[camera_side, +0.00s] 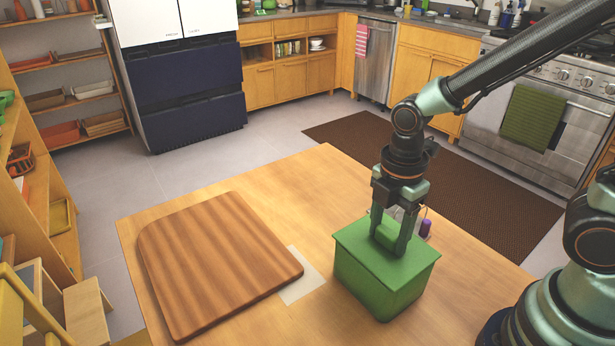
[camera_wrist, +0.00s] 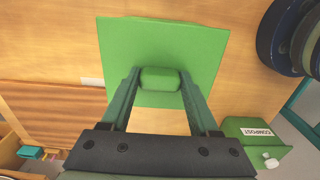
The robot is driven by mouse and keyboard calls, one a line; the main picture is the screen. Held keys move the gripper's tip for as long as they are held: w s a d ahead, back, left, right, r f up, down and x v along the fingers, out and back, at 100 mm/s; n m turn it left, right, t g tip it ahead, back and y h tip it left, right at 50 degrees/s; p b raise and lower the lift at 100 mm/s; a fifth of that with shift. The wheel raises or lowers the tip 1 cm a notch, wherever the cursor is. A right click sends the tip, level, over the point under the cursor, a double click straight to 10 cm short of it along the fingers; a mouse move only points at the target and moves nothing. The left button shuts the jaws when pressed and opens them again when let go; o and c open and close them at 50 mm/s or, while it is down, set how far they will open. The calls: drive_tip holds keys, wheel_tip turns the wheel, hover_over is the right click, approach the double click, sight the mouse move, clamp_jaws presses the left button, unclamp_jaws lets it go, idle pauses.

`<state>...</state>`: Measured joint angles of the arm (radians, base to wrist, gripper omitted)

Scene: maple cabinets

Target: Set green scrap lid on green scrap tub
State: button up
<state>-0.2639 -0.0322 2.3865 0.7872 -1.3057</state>
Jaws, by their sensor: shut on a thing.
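The green scrap lid (camera_side: 357,244) is a flat square with a block-shaped handle. It lies level over the green scrap tub (camera_side: 375,286), which stands on the wooden table. In the side view I see no gap between lid and tub, and their edges look lined up. My gripper (camera_side: 392,244) points down with its fingers shut on the lid's handle. In the wrist view the lid (camera_wrist: 200,50) fills the upper middle, with its handle (camera_wrist: 160,79) between my fingertips (camera_wrist: 160,80). The tub is hidden beneath the lid there.
A wooden cutting board (camera_side: 215,262) lies left of the tub, by a pale flat sheet (camera_side: 301,276). In the wrist view, a green item labelled COMPOST (camera_wrist: 245,131) is partly hidden by my gripper.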

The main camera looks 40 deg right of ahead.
drive_tip(key=shift+f, duration=0.1)
drive_tip(key=o, duration=1.5)
drive_tip(key=shift+c, duration=0.2)
wheel_tip(320, 180, up, 11)
drive_tip(key=d+r+m+t, duration=0.3)
drive_tip(key=d+m+t, duration=0.2)
drive_tip(key=m, duration=1.3)
drive_tip(key=shift+w+d+t, duration=0.3)
drive_tip(key=shift+w+d, duration=0.1)
drive_tip(key=shift+d, duration=0.85)
